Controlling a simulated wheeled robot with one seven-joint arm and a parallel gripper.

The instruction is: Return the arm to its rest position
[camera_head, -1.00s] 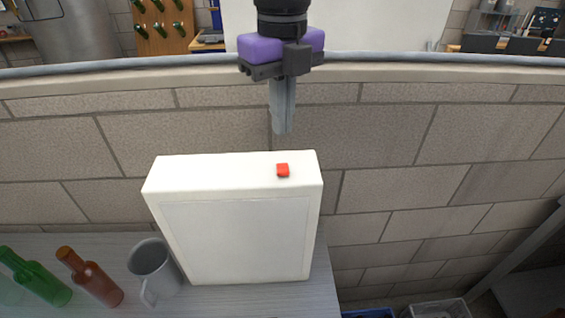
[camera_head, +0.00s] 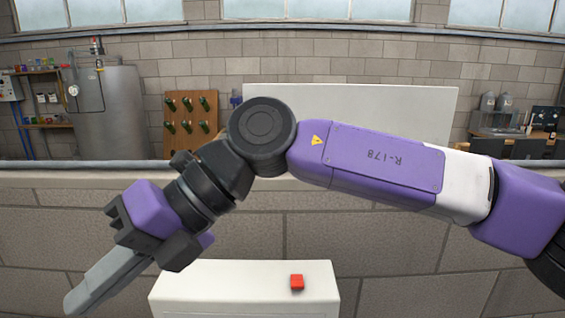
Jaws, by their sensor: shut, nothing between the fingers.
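My arm, purple, white and black, stretches across the view from the right edge to the lower left. My gripper (camera_head: 76,303) is at its end at the lower left, pointing down and to the left. Its grey fingers are shut with nothing between them. It is left of the white box (camera_head: 225,285), apart from it in the picture. The white box has a red button (camera_head: 297,282) on its top. The lower part of the box is cut off by the frame's bottom edge.
A low block wall (camera_head: 400,233) with a pale ledge runs behind the box. Beyond it stand a metal tank (camera_head: 113,125), a wooden bottle rack (camera_head: 190,115), a large white panel (camera_head: 420,110) partly behind my arm, and a counter at the right.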

